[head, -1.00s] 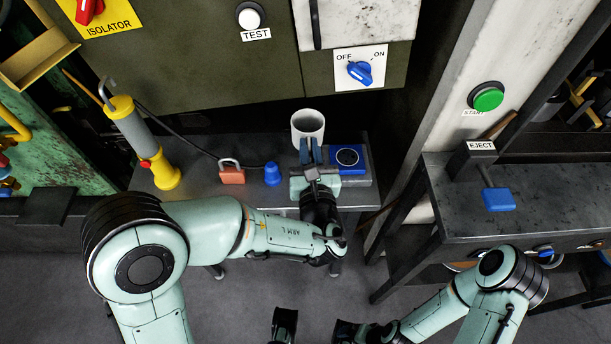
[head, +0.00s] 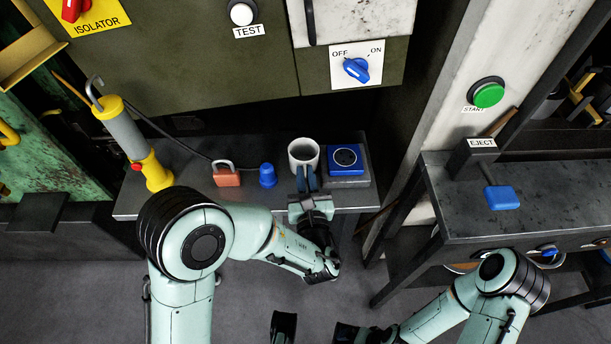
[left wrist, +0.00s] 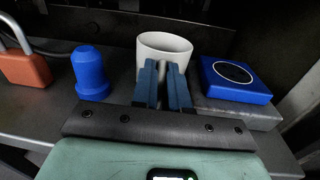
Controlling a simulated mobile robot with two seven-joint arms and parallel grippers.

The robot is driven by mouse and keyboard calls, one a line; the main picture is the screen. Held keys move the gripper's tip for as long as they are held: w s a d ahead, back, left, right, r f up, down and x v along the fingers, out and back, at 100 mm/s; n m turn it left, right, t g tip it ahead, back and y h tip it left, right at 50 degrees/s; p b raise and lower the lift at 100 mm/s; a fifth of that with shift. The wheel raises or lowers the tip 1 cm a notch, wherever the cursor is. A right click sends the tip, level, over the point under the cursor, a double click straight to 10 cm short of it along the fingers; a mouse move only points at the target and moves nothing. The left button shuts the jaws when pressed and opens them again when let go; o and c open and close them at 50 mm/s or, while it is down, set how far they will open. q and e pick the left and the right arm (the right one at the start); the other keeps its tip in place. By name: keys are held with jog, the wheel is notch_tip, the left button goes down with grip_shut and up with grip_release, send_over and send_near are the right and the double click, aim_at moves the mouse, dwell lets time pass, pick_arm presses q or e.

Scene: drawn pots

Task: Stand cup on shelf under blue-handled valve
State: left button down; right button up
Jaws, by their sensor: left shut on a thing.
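The pale grey cup (head: 303,151) is upright over the grey bench, just left of the blue box. My left gripper (head: 306,178) is shut on the near side of the cup. In the left wrist view its blue fingers (left wrist: 163,85) stand in front of the cup (left wrist: 164,46) and hide its lower part. I cannot tell whether its base touches the bench. A blue knob (head: 356,69) marked OFF and ON is on the panel above. I cannot tell whether any blue handle in view is the valve. My right gripper (head: 345,333) is partly seen low in the picture.
On the bench (head: 205,200) stand a yellow-and-grey tool (head: 127,135), an orange padlock (head: 227,176), a blue bottle-shaped piece (head: 267,176) and a blue box (head: 345,158) on a grey block. A second bench (head: 560,200) at right has a blue-handled EJECT lever (head: 500,197).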

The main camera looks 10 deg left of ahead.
pick_arm(q)
jog(key=shift+f, duration=0.1)
jog(key=c, duration=1.1)
grip_release()
jog(key=shift+c, duration=0.2)
